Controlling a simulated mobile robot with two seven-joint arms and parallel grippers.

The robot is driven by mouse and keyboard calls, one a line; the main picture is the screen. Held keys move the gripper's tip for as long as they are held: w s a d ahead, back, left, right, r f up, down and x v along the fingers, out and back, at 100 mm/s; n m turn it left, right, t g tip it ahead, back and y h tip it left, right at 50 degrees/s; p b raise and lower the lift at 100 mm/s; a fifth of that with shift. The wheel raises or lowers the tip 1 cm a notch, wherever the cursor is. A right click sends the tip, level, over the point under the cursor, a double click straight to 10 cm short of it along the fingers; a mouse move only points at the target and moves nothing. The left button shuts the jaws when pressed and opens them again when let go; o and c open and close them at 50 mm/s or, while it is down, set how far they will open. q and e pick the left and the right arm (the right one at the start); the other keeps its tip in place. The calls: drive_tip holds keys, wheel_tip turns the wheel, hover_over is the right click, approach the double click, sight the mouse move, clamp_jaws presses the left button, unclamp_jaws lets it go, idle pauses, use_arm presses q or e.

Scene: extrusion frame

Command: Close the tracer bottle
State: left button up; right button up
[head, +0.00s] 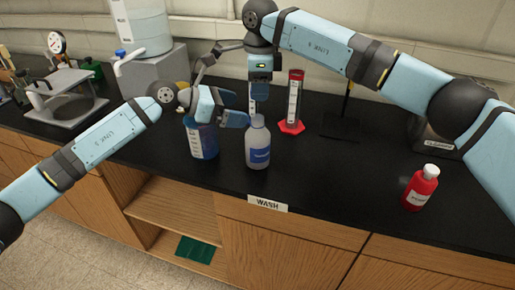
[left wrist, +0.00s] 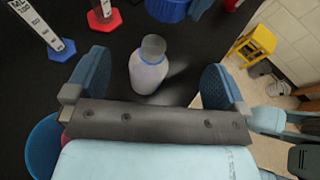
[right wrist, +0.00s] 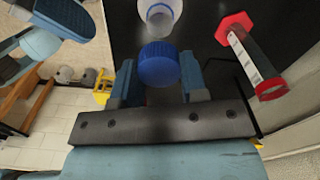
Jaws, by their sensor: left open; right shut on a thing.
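A translucent white bottle with a blue label (head: 257,146) stands upright on the black bench near its front edge. Its label is too small to read. It also shows in the left wrist view (left wrist: 149,72) and, in part, in the right wrist view (right wrist: 160,10). My left gripper (head: 240,108) is open beside the bottle, which stands ahead between the spread fingers in the left wrist view. My right gripper (right wrist: 158,88) is shut on a blue screw cap (right wrist: 158,65), held apart from the bottle. In the head view the right gripper (head: 257,98) is behind the bottle.
A blue container (head: 203,140) stands just left of the bottle. A cylinder on a red base (head: 293,105) stands behind right. A red bottle with a white cap (head: 420,188) is at the right. A "WASH" label (head: 267,204) marks the front edge. Bench between the bottles is clear.

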drive_tip(key=shift+a+r, duration=0.1)
drive_tip(key=shift+r, duration=0.05)
use_arm(q)
drive_tip(key=shift+w+a+r, duration=0.1)
drive_tip(key=shift+w+a, duration=0.05)
drive_tip(key=shift+w, duration=0.05)
approach(258, 136)
drive_tip(key=w+d+f, duration=0.2)
drive_tip(key=w, duration=0.1)
drive_tip(key=shift+w+d+f, duration=0.1)
drive_tip(key=shift+d+f, duration=0.05)
drive_tip(key=shift+d, duration=0.1)
drive_tip(key=x, duration=0.7)
drive_tip(key=shift+w+d+f, duration=0.15)
drive_tip(key=shift+f, duration=0.25)
drive_tip(key=shift+c, duration=0.5)
drive_tip(key=c, duration=1.2)
use_arm(e)
drive_tip(key=shift+f, duration=2.55)
